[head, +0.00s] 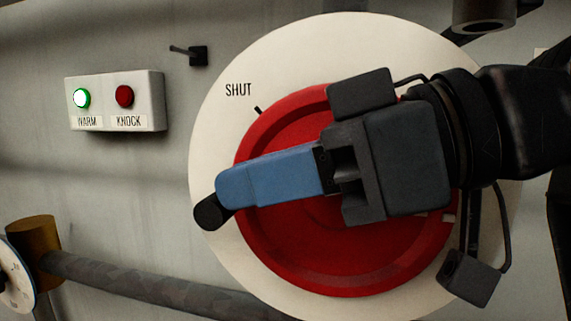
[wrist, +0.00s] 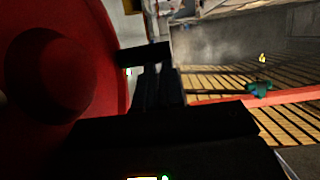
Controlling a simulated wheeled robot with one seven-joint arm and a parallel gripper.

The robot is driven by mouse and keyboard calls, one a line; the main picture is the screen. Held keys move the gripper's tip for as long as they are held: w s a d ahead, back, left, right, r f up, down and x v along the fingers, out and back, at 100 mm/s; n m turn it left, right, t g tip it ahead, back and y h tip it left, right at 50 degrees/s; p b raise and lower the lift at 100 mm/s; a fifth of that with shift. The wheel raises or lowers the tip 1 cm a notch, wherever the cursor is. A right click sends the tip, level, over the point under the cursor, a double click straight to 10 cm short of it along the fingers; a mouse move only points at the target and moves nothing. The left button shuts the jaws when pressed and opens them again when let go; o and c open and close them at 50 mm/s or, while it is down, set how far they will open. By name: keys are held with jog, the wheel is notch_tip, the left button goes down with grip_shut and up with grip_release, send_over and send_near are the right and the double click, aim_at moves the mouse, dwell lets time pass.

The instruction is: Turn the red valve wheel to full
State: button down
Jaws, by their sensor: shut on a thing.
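The red valve wheel (head: 290,255) sits on a round cream dial plate (head: 300,45) on the wall. The plate reads SHUT at upper left, with a short black tick below the word. No word for full shows; my arm hides the plate's right side. A small pale mark shows on the wheel's lower right. My gripper (head: 224,190) reaches leftward across the wheel and is shut on its black handle (head: 209,213) at the left rim. The wrist view shows the red wheel (wrist: 105,80) at left and the handle (wrist: 143,53) between the dark fingers.
A switch box (head: 115,101) with a lit green WARM button and a red KNOCK button is left of the dial. A small black lever (head: 195,55) sits above it. A pipe (head: 140,280) with a brass fitting (head: 33,240) runs low at left.

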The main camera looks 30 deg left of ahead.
jog(key=shift+s+a+f, duration=0.4)
jog(key=shift+s+a, duration=0.15)
jog(key=shift+a, duration=0.15)
jog(key=shift+s+a+f, duration=0.15)
jog(key=shift+a+f, duration=0.4)
jog(key=shift+a, duration=0.15)
jog(key=shift+d+f, duration=0.15)
jog(key=shift+d, duration=0.05)
jog(key=shift+w+d+f+h, duration=0.1)
jog(key=shift+f+h, duration=0.25)
jog(key=shift+f, duration=0.05)
jog(key=shift+w+d+f+h, duration=0.1)
jog(key=shift+f+h, duration=0.25)
jog(key=shift+f, duration=0.3)
